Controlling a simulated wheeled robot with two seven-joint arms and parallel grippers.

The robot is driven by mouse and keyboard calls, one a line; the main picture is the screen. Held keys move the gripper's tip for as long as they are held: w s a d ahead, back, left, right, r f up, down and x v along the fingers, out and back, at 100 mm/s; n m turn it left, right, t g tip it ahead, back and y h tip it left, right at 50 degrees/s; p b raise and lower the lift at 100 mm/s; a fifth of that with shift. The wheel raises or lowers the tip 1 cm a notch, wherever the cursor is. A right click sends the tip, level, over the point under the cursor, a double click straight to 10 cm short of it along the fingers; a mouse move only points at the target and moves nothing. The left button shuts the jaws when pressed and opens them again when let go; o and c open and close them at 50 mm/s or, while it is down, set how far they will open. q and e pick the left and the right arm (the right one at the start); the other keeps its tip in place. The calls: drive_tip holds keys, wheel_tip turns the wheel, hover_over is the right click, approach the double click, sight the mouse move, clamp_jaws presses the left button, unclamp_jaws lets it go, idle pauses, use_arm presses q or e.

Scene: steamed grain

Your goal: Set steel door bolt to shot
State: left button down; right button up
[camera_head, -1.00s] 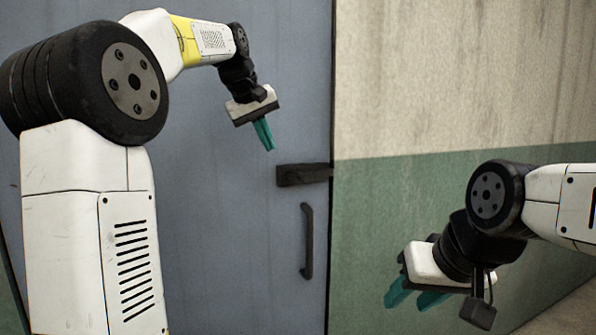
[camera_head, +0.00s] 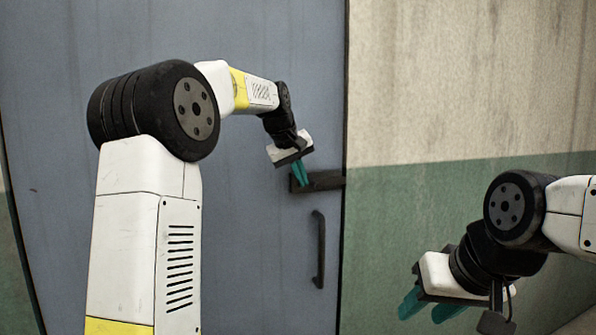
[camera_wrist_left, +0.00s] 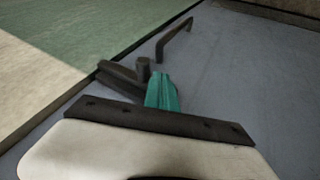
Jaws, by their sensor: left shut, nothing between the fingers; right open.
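The steel door bolt (camera_head: 325,181) is a dark bar lying level near the right edge of the grey-blue door (camera_head: 240,225). In the left wrist view the bolt (camera_wrist_left: 119,78) shows with a short upright knob (camera_wrist_left: 143,68). My left gripper (camera_head: 301,183) is shut and empty, its teal fingertips at the bolt's left end. In the left wrist view the shut fingers (camera_wrist_left: 161,92) are right beside the knob; I cannot tell whether they touch it. My right gripper (camera_head: 430,308) is open and empty at the lower right, well away from the bolt.
A dark vertical door handle (camera_head: 319,250) is below the bolt; it also shows in the left wrist view (camera_wrist_left: 175,38). A beige and green wall (camera_head: 430,190) stands right of the door edge. The space between the handle and my right gripper is clear.

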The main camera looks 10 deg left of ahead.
use_arm(q)
drive_tip(key=shift+w+d+f, duration=0.1)
drive_tip(key=shift+w+d, duration=0.2)
drive_tip(key=shift+d, duration=0.3)
drive_tip(key=d, duration=0.1)
drive_tip(key=w+d, duration=0.1)
drive_tip(key=d, duration=0.1)
drive_tip(key=w+d, duration=0.1)
drive_tip(key=d, duration=0.1)
drive_tip(key=shift+w, duration=0.25)
drive_tip(key=a, duration=0.1)
drive_tip(key=s+a, duration=0.1)
drive_tip(key=a, duration=0.1)
drive_tip(key=shift+s+a+r, duration=0.2)
drive_tip(key=shift+s+r, duration=0.1)
drive_tip(key=shift+r, duration=0.05)
approach(315, 182)
drive_tip(key=v, duration=0.3)
drive_tip(key=shift+a, duration=0.25)
